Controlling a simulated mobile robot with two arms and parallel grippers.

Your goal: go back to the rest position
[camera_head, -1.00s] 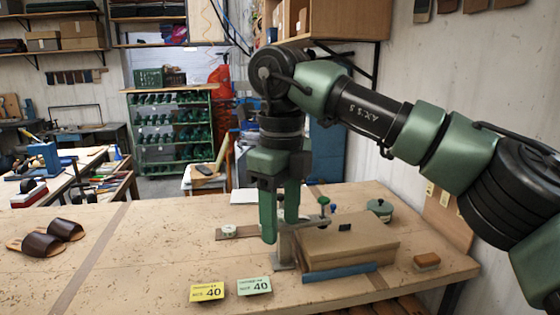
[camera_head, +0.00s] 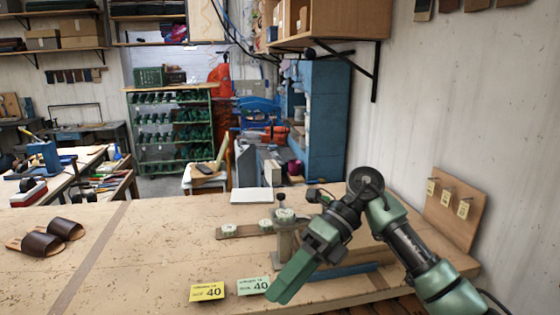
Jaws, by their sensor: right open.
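My right gripper (camera_head: 284,286) hangs low over the near part of the workbench (camera_head: 160,250), pointing down and to the left. It is seen from the side, its jaws are open and nothing shows between them. Its fingertips overlap the edge of the green card marked 40 (camera_head: 254,286) in the picture; I cannot tell the height above it. The arm is folded at the right and hides most of the block behind it. My left gripper is not in view.
A metal stand (camera_head: 285,240) is just behind the gripper. A blue bar (camera_head: 345,271) lies to its right. A yellow card (camera_head: 207,291) and brown sandals (camera_head: 66,229) lie left. A pegboard with tags (camera_head: 455,208) is at the right wall. The bench's left middle is clear.

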